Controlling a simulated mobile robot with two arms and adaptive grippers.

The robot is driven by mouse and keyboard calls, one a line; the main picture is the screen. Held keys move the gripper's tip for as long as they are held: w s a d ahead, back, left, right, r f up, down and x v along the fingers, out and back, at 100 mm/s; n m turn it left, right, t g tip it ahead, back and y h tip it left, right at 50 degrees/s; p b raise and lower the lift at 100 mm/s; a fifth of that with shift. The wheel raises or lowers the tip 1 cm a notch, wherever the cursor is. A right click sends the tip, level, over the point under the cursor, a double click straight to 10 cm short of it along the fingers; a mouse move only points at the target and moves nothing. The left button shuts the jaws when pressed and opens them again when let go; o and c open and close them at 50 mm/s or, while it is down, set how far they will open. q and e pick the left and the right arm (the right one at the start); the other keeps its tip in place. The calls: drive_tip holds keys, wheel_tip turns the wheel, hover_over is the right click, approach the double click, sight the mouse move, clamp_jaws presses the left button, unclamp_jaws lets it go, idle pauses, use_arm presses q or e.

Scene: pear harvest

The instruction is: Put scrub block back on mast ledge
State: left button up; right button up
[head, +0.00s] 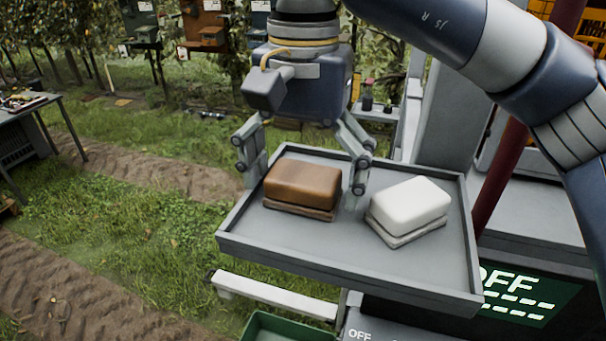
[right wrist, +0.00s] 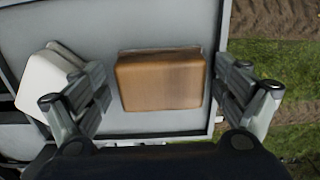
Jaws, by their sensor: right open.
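A brown block (head: 302,183) with a thinner base lies flat on a grey rimmed tray (head: 350,272), left of its middle. A white block (head: 411,203) on a grey base lies to its right on the same tray. Which one is the scrub block I cannot tell. My right gripper (head: 304,176) is open, pointing down, with one finger on either side of the brown block. In the right wrist view the brown block (right wrist: 160,80) sits between the spread fingers, with gaps on both sides. The white block (right wrist: 48,85) is partly hidden behind one finger. My left gripper is out of view.
A small pale ledge (head: 376,114) with dark bottles (head: 367,98) stands behind the tray, beside a grey column (head: 432,115). A dark red post (head: 500,175) rises at the right. A green bin (head: 285,328) and a lit OFF panel (head: 520,295) are below. Grass lies left.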

sight(303, 175)
drive_tip(key=shift+r, duration=0.3)
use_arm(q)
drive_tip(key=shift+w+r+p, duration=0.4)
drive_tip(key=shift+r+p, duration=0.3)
use_arm(e)
wheel_tip(303, 175, up, 12)
drive_tip(key=shift+f, duration=0.15)
drive_tip(key=shift+f, duration=0.1)
